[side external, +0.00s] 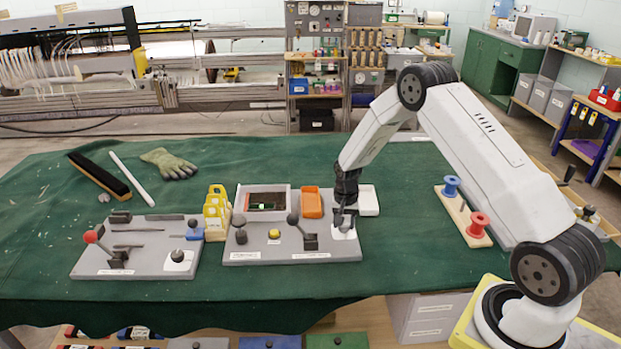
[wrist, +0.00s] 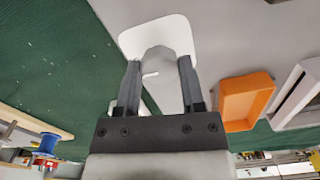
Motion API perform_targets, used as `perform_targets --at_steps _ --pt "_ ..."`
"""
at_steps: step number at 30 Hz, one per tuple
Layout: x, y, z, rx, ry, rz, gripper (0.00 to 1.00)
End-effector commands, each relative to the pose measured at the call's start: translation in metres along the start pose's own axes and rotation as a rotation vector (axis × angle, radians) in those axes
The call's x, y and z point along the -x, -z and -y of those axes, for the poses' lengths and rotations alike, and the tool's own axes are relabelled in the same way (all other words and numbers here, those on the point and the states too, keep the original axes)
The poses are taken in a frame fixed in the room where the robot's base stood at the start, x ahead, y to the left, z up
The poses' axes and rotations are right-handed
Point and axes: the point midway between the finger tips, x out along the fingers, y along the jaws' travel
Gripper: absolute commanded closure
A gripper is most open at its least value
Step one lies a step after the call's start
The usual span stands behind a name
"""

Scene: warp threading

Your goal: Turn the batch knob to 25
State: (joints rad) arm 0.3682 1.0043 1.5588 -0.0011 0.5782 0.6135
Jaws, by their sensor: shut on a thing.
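The batch knob (wrist: 160,62) is a grey, round-topped shape between my fingers in the wrist view, with a small white mark on it. It stands on a white dial plate (wrist: 158,25), which also shows at the right end of the middle grey panel in the side view (side external: 344,234). My gripper (side external: 345,222) points down over this plate and is shut on the knob, one finger on each side. In the side view the fingers mostly hide the knob. The dial numbers cannot be read, so its setting is unclear.
Red and blue spools (side external: 478,224) stand to the right. Another panel (side external: 140,262) lies left.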

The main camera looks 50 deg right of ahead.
Motion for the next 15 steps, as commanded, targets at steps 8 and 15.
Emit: perform_targets --at_steps 8,15 --pt "0.0005 0.0001 0.0001 0.045 0.0 0.0 1.0" --pt "0.0005 0.0001 0.0001 0.168 0.001 0.001 1.0"
